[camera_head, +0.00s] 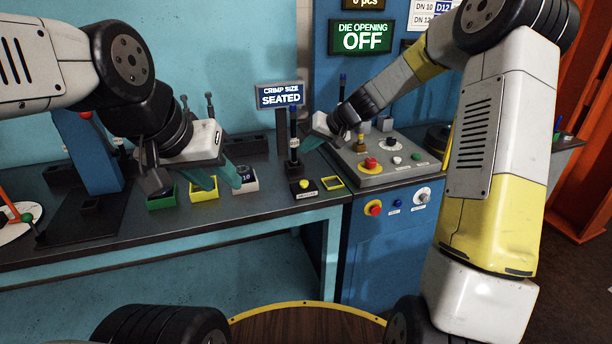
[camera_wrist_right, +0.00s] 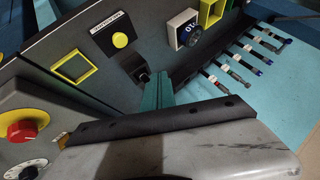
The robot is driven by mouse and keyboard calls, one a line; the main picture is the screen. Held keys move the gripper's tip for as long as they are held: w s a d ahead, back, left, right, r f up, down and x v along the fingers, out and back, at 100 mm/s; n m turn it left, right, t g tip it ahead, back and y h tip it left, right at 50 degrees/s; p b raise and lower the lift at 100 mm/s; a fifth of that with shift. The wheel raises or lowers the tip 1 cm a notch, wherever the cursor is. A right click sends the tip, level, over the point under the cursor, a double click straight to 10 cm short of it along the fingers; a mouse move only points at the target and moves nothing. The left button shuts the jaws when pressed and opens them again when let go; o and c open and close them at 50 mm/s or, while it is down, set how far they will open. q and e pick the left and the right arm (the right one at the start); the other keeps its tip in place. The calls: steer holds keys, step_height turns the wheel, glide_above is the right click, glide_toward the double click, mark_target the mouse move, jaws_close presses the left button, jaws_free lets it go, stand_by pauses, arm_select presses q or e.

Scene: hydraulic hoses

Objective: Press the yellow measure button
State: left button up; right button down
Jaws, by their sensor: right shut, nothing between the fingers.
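The yellow measure button (camera_head: 304,184) is a round cap on a small black box with a white label, near the bench's front edge. It also shows in the right wrist view (camera_wrist_right: 120,40), uncovered. My right gripper (camera_head: 312,143) is shut and empty, above and behind the button and apart from it. Its teal fingers (camera_wrist_right: 158,90) show in the wrist view beside a black fixture (camera_wrist_right: 133,66), with the button beyond, up and left. My left gripper (camera_head: 232,175) hangs over the colored bins at the left; its finger spacing is unclear.
A yellow square frame (camera_head: 332,183) lies right of the button. A control panel with a red button (camera_head: 371,163) stands further right. The crimp size display (camera_head: 280,95) reads SEATED. Green (camera_head: 161,201) and yellow (camera_head: 204,191) bins stand left.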

mark_target(307, 183)
steer(key=shift+f, duration=4.45)
steer(key=shift+f, duration=0.1)
steer(key=shift+f, duration=0.3)
steer(key=shift+f, duration=0.45)
steer(key=shift+r, duration=0.9)
